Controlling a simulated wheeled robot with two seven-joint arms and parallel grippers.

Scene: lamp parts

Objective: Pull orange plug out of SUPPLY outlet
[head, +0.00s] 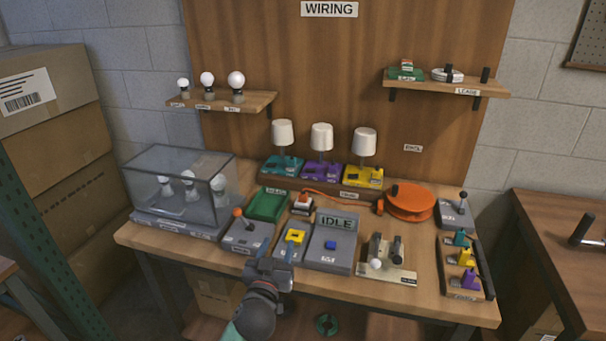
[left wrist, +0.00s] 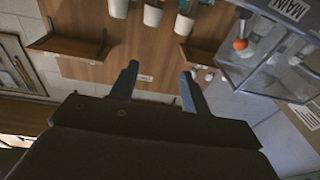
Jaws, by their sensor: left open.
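An orange cord (head: 335,199) runs along the back of the bench from an orange reel (head: 409,202) towards a small white block with an orange-red part (head: 302,203). That part looks like the orange plug, but it is too small to be sure, and I cannot read a SUPPLY label. My left gripper (head: 274,259) is at the bench's front, just before a grey box with a yellow top piece (head: 291,239), nearer me than the white block. In the left wrist view its fingers (left wrist: 160,84) are apart with nothing between them. My right gripper is not in view.
A grey switch box with an orange knob (head: 243,230) stands left of the gripper, an IDLE box (head: 331,243) right. A green tray (head: 268,204) and glass case (head: 181,190) are behind and left. Three lamps (head: 322,150) stand at the back. A rack of coloured plugs (head: 466,265) is right.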

